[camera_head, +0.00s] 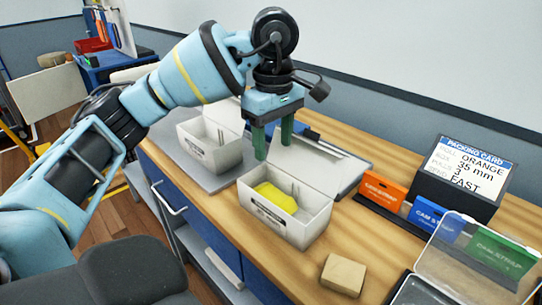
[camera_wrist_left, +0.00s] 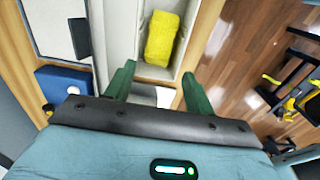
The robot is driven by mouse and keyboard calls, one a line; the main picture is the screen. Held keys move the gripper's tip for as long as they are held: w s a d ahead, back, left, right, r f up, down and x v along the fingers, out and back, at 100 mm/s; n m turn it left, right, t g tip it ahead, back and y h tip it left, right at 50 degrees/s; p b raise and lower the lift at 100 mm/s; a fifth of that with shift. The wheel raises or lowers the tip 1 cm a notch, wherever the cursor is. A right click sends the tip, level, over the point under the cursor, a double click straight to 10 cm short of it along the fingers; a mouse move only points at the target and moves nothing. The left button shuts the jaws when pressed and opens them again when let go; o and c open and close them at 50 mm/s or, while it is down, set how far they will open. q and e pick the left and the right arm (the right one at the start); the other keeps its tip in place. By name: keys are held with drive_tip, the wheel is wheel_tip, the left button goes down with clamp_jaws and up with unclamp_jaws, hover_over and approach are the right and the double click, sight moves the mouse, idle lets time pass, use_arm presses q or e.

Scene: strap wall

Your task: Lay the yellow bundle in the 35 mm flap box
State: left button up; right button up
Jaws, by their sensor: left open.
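The yellow bundle (camera_head: 276,197) lies inside the nearer white flap box (camera_head: 309,229), whose lid stands open at the back. The bundle also shows in the left wrist view (camera_wrist_left: 160,38), lying between the box walls. The label on the box front is too small to read, so I cannot tell its size. My left gripper (camera_head: 273,148) is above the back of this box, its two green fingers apart and empty. In the left wrist view the open fingers (camera_wrist_left: 158,73) are clear of the bundle. My right gripper is not in view.
A second white box (camera_head: 215,155) stands open on a grey surface behind left. A packing card (camera_head: 468,168) reads orange, 35 mm, 3, east. Orange (camera_head: 383,190) and blue (camera_head: 434,220) cards stand at right, beside a clear-lidded case (camera_head: 485,258). A tan block (camera_head: 343,275) lies in front.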

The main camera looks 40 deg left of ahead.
use_arm(q)
wheel_tip(320, 180, up, 4)
drive_tip(key=shift+f+p, duration=0.15)
drive_tip(key=shift+p, duration=0.3)
idle(0.3)
